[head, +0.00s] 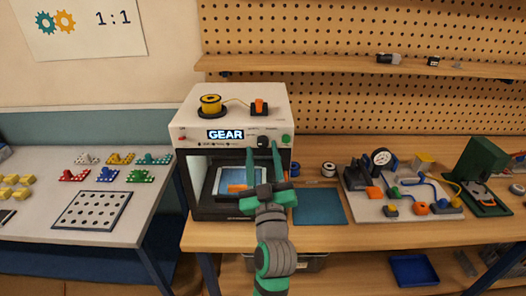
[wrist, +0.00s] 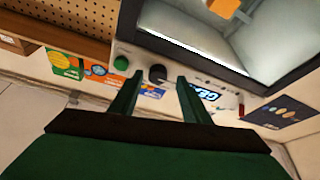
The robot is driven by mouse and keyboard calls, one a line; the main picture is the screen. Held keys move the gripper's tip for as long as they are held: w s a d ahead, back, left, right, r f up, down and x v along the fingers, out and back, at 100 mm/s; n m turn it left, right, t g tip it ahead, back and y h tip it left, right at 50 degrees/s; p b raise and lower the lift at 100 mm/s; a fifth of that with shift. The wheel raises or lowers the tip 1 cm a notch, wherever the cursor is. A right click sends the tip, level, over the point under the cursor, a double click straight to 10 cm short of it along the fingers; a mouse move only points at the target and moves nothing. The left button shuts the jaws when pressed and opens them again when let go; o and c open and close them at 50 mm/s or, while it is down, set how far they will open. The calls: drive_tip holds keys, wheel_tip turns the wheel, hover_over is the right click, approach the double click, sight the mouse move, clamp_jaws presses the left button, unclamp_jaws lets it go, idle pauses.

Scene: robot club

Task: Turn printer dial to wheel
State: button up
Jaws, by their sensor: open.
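The white and black printer (head: 183,136) stands on the wooden bench, and its display (head: 226,134) reads GEAR. The black dial (head: 263,141) is on the front panel, right of the display; it also shows in the wrist view (wrist: 157,73). My gripper (head: 264,146) is open in front of the panel, its two green fingers pointing at the dial. In the wrist view my gripper (wrist: 157,80) has its fingertips on either side of the dial, with gaps between; I cannot tell whether they reach around it. The dial's pointer is too small to read.
A green button (head: 286,138) is right of the dial, close to a finger. A yellow spool (head: 210,104) and an orange part (head: 259,106) sit on top of the printer. A blue mat (head: 319,207) and a cluttered parts board (head: 405,211) lie to the right.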

drive_tip(key=shift+w+r, duration=0.2)
drive_tip(key=shift+w, duration=0.25)
drive_tip(key=shift+w+d, duration=0.1)
drive_tip(key=shift+d, duration=0.1)
drive_tip(key=c, duration=1)
drive_tip(key=shift+a, duration=0.1)
drive_tip(key=shift+c, duration=0.2)
drive_tip(key=shift+m, duration=0.6)
drive_tip(key=m+h, duration=0.1)
drive_tip(key=m, duration=0.1)
drive_tip(key=m+h, duration=0.1)
drive_tip(key=m, duration=0.1)
drive_tip(key=m+h, duration=0.2)
drive_tip(key=shift+a+r, duration=0.1)
drive_tip(key=shift+a, duration=0.25)
drive_tip(key=m+h, duration=0.1)
drive_tip(key=m, duration=0.2)
drive_tip(key=m+g+h, duration=0.1)
drive_tip(key=m, duration=0.2)
drive_tip(key=m+h, duration=0.2)
drive_tip(key=m, duration=0.1)
drive_tip(key=shift+a+r+m+g, duration=0.1)
drive_tip(key=shift+a+m+g, duration=0.1)
drive_tip(key=shift+m+g, duration=0.15)
drive_tip(key=shift+m, duration=0.25)
